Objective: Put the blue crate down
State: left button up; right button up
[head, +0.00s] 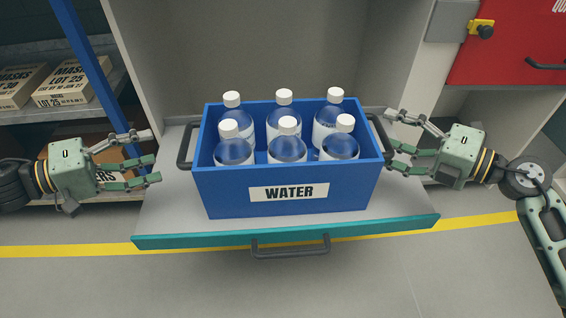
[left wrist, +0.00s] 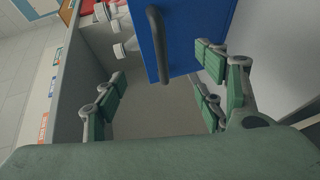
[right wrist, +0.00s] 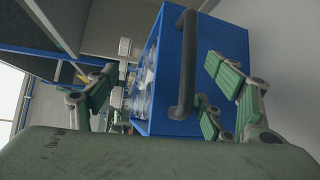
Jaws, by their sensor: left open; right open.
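The blue crate (head: 225,190) with a WATER label stands upright on a grey pull-out shelf (head: 165,215) with a teal front edge. It holds several clear bottles with white caps (head: 285,125). My left gripper (head: 155,157) is open and empty, left of the crate and apart from its dark left handle (head: 184,146). That handle shows ahead of the open fingers in the left wrist view (left wrist: 158,45). My right gripper (head: 388,139) is open at the dark right handle (head: 378,135); the right wrist view shows the handle (right wrist: 187,65) ahead of its fingers. I cannot tell whether they touch.
A dark pull handle (head: 290,250) sticks out below the shelf's front edge. Cabinet walls (head: 150,60) rise on both sides of the shelf. A rack with mask boxes (head: 65,84) and a blue post (head: 85,60) stands at the left. A red cabinet (head: 515,50) is at upper right.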

jog(key=shift+f, duration=0.15)
jog(key=v, duration=1.1)
jog(key=shift+s+d, duration=0.3)
jog(key=shift+d, duration=0.05)
jog(key=shift+f, duration=0.1)
